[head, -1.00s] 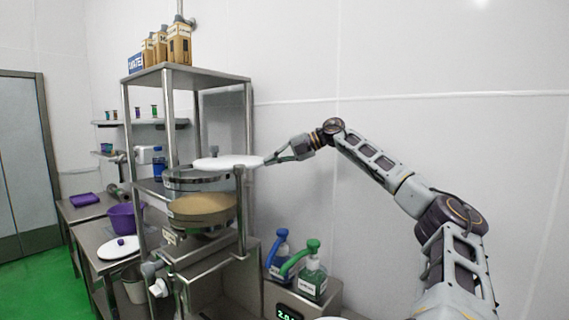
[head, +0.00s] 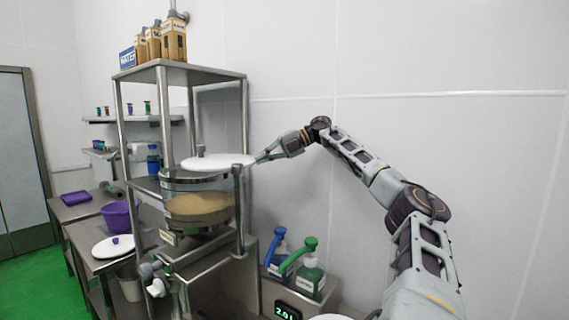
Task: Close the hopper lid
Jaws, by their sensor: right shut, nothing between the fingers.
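The hopper (head: 174,184) is a round clear-walled vessel with a metal rim on the steel frame, with tan powder (head: 200,206) visible in it. Its lid (head: 225,163) is a white disc with a grey knob, lying nearly flat over the hopper's top and reaching past it to the right. I cannot tell whether the lid rests on the rim. My right gripper (head: 257,159) is shut and empty, its fingertips at the lid's right edge. My left gripper is not in view.
The steel frame's posts (head: 245,130) and top shelf (head: 180,72) with cartons surround the hopper. Blue-topped and green-topped pump bottles (head: 309,277) stand below right.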

